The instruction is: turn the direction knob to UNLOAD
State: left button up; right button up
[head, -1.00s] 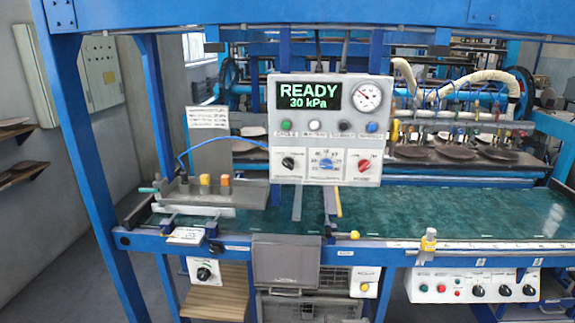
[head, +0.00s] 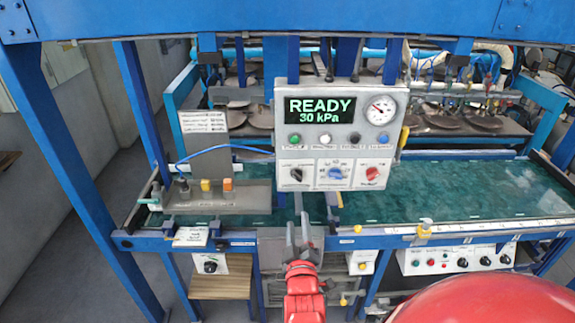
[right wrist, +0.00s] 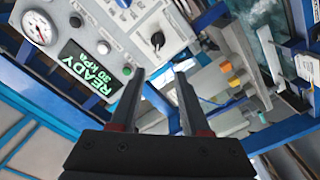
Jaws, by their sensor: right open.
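The control panel (head: 333,140) has a screen reading READY 30 kPa. Below it is a row of a black knob (head: 296,174), a blue knob (head: 335,173) and a red knob (head: 372,173). Their labels are too small to read, so I cannot tell which is the direction knob. My right gripper (head: 298,228) is open and empty, below the panel near the black knob's column. In the right wrist view the open fingers (right wrist: 160,75) point toward the panel's lower edge, with the black knob (right wrist: 157,40) just beyond them, apart. My left gripper is not in view.
A green work surface (head: 450,190) lies behind the front rail. A grey block with yellow and orange buttons (head: 217,186) stands left of the panel, with a blue cable above. Other black knobs sit on a lower right panel (head: 455,258). Blue posts frame the machine.

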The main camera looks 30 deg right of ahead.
jog(key=b, duration=0.9)
send_near(297, 179)
jog(key=p+x, duration=0.3)
jog(key=x, duration=0.4)
jog(key=shift+w+r, duration=0.15)
jog(key=shift+r, duration=0.05)
jog(key=shift+w+d+f, duration=0.15)
jog(key=shift+w+d, duration=0.15)
jog(key=shift+w, duration=0.2)
grip_shut()
